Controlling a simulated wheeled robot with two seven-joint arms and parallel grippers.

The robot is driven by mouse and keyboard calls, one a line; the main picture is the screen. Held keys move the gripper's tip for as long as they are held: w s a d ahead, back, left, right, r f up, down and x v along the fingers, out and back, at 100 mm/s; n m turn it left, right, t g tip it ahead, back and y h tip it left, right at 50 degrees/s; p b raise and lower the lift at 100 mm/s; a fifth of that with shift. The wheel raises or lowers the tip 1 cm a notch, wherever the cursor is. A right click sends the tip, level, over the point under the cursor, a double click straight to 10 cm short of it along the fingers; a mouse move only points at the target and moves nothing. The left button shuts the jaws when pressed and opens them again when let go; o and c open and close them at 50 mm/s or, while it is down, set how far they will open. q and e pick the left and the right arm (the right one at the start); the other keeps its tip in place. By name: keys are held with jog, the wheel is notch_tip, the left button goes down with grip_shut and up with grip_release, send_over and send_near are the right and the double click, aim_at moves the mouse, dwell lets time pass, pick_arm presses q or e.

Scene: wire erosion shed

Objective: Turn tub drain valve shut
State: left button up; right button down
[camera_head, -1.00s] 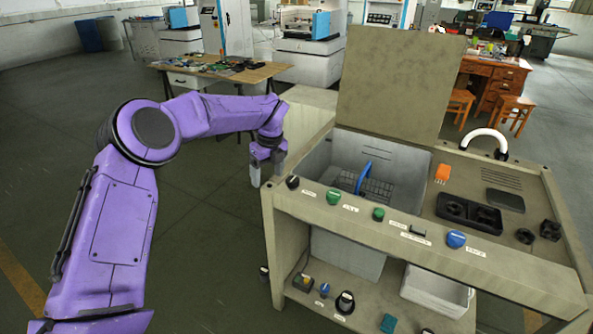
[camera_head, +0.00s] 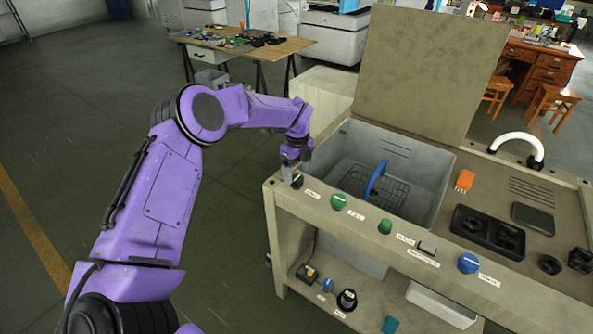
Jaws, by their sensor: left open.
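A beige wash bench holds an open grey tub (camera_head: 425,185) with a wire basket and blue handle inside. My left gripper (camera_head: 292,172) is open, pointing down at the bench's front left corner. Its fingertips are at a black knob (camera_head: 297,182) on the front panel and partly cover it; I cannot tell whether they touch it. The small labels are too blurred to read, so I cannot tell which control is the drain valve. My right gripper is out of view.
The raised lid (camera_head: 430,70) stands behind the tub. Open floor lies left of the bench.

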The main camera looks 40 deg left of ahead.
aim_at(297, 181)
pick_arm(q)
notch_tip(297, 181, down, 2)
jog(key=shift+w+f, duration=0.1)
jog(key=shift+f, duration=0.15)
jog(key=c, duration=1)
jog(key=shift+c, duration=0.2)
